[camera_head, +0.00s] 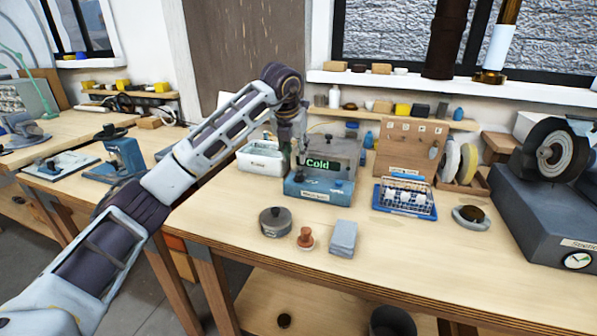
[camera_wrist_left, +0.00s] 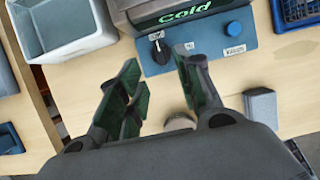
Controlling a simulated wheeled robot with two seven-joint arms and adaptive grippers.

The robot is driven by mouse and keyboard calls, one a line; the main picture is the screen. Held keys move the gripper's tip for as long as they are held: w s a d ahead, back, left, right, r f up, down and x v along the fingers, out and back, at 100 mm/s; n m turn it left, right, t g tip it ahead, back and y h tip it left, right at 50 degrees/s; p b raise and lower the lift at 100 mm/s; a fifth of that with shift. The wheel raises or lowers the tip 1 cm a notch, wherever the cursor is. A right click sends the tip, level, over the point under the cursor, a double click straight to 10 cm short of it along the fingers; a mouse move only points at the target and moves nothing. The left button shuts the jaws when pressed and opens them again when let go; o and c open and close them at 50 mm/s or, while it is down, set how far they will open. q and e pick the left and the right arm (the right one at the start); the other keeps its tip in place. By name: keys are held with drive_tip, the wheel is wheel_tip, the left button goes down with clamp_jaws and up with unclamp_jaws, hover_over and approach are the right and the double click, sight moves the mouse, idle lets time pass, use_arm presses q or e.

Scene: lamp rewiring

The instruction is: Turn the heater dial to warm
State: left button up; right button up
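The heater (camera_head: 318,190) is a blue-fronted grey box on the bench, with a green display reading "Cold". In the left wrist view its blue front panel (camera_wrist_left: 205,42) carries a black dial (camera_wrist_left: 157,40) at the left and a blue round knob (camera_wrist_left: 235,28) at the right. Small white labels sit by them, too small to read. My left gripper (camera_wrist_left: 162,82) is open and empty, its two fingers spread in front of the panel, apart from the dial. In the head view the left gripper (camera_head: 294,130) hangs over the heater's left side. My right gripper is not in view.
A white bin (camera_head: 262,158) stands left of the heater and a blue wire rack (camera_head: 404,199) right of it. A round grey tin (camera_head: 275,221), a red-brown knobbed piece (camera_head: 305,238) and a grey block (camera_head: 342,238) lie in front. A grinder (camera_head: 552,200) stands far right.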

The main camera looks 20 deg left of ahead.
sight(299, 172)
use_arm(q)
drive_tip(key=x, duration=0.6)
drive_tip(key=shift+w+f+b, duration=0.15)
drive_tip(key=shift+f+b, duration=0.2)
drive_tip(key=shift+x, duration=0.9)
drive_tip(key=shift+f, duration=0.15)
drive_tip(key=c, duration=0.6)
clamp_jaws()
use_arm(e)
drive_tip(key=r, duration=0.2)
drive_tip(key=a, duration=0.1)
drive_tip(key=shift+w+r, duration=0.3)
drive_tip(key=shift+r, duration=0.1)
